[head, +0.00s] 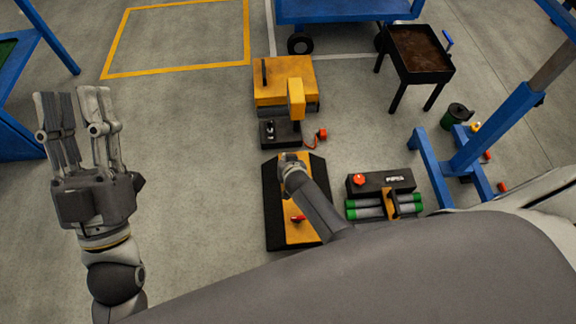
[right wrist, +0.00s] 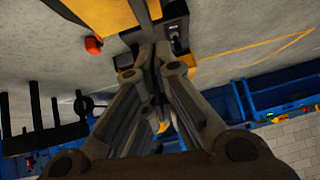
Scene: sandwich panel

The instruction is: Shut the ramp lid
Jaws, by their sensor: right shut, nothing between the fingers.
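A black board with a yellow strip along its middle and a red handle (head: 297,218) lies on the floor in front of a yellow machine. I cannot tell for sure which part is the ramp lid. My right gripper (head: 288,162) is over the upper end of the yellow strip (head: 292,234), and my forearm hides part of the board. In the right wrist view its fingers (right wrist: 160,55) are together with nothing between them. I cannot tell if they touch the board. My left gripper (head: 77,105) is open and empty at the left, away from the board.
The yellow machine (head: 283,83) has a black lower block (head: 280,133) and a red item (head: 321,134) beside it. A black box with green-ended tubes (head: 381,202) is right of the board. A blue stand (head: 500,125) and black tray table (head: 420,55) are at right.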

